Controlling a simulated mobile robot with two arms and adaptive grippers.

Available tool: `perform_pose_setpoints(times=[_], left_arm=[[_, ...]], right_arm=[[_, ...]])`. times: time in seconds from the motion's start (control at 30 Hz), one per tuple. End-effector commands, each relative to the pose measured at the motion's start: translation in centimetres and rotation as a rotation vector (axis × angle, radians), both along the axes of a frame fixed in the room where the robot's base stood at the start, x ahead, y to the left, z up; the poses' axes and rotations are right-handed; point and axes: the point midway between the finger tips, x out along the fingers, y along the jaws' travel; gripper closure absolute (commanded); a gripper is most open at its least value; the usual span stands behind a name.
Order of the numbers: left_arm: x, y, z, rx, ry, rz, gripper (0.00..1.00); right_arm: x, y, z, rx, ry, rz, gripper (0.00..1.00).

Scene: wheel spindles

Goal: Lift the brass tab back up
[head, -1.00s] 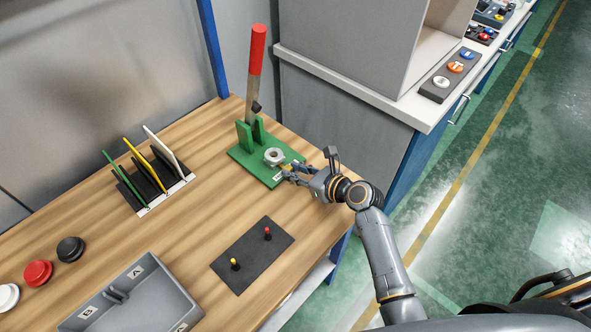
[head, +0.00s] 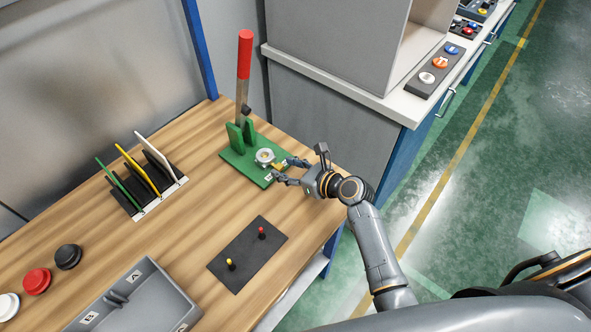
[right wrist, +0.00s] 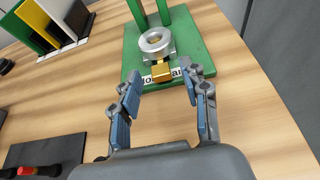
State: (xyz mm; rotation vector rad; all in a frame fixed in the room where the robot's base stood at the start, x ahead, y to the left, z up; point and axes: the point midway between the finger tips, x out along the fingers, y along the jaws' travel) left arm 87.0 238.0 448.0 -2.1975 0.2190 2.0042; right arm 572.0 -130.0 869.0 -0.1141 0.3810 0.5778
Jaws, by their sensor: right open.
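The brass tab (right wrist: 162,73) sticks out from the front of a silver ring (right wrist: 155,42) on a green base (right wrist: 195,40). It partly covers a white label there; its exact tilt is hard to judge. In the head view the brass tab (head: 279,167) is a small yellow spot beside the ring (head: 265,156). My right gripper (head: 284,170) is open and empty at the front right edge of the base. In the right wrist view its fingers (right wrist: 162,80) spread to either side of the tab, apart from it. My left gripper is not in view.
A red-handled lever (head: 244,60) stands upright behind the ring. A black plate (head: 240,262) with two small knobs lies nearer me. A rack with coloured panels (head: 150,190), a grey tray (head: 150,290) and round buttons (head: 37,281) are to the left.

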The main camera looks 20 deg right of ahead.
Motion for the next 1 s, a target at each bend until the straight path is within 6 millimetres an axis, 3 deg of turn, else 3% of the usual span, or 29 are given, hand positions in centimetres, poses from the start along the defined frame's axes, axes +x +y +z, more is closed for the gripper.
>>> perform_pose_setpoints(times=[0.53,0.7,1.0], left_arm=[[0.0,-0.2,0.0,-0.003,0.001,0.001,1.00],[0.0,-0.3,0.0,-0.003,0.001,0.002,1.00],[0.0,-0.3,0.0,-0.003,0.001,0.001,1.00]], right_arm=[[-7.7,-5.1,3.8,-0.003,-0.001,-0.001,0.55],[-8.9,-5.9,4.4,-0.001,-0.002,-0.001,0.55],[-9.1,-6.0,4.6,0.001,-0.002,-0.001,0.55]])
